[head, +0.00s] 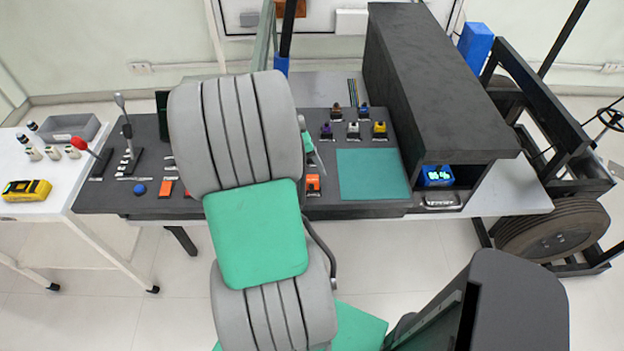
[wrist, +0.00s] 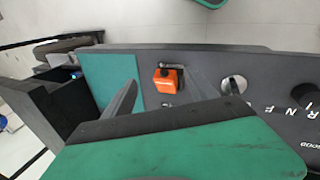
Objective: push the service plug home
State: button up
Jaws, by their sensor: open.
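An orange block (wrist: 168,78) with a dark top stands on the dark console panel and appears to be the service plug. It also shows in the head view (head: 313,184), just right of my arm. How deep it sits cannot be told. My gripper (wrist: 163,76) is open and empty. In the wrist view its two fingers appear on either side of the orange block, but the gap in height is unclear. In the head view my arm hides most of the gripper and part of the panel.
Several coloured knobs (head: 353,130) stand behind the plug. A teal mat (head: 372,174) lies to its right, beside a dark housing (head: 430,85).

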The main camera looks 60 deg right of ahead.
aim_at(312, 186)
jog(key=x, duration=0.4)
jog(key=p+x, duration=0.1)
jog(key=x, duration=0.1)
jog(key=shift+w+d+f, duration=0.1)
jog(key=shift+w+f, duration=0.05)
jog(key=shift+f, duration=0.25)
jog(key=shift+c, duration=0.2)
grip_shut()
jog(key=shift+r, duration=0.1)
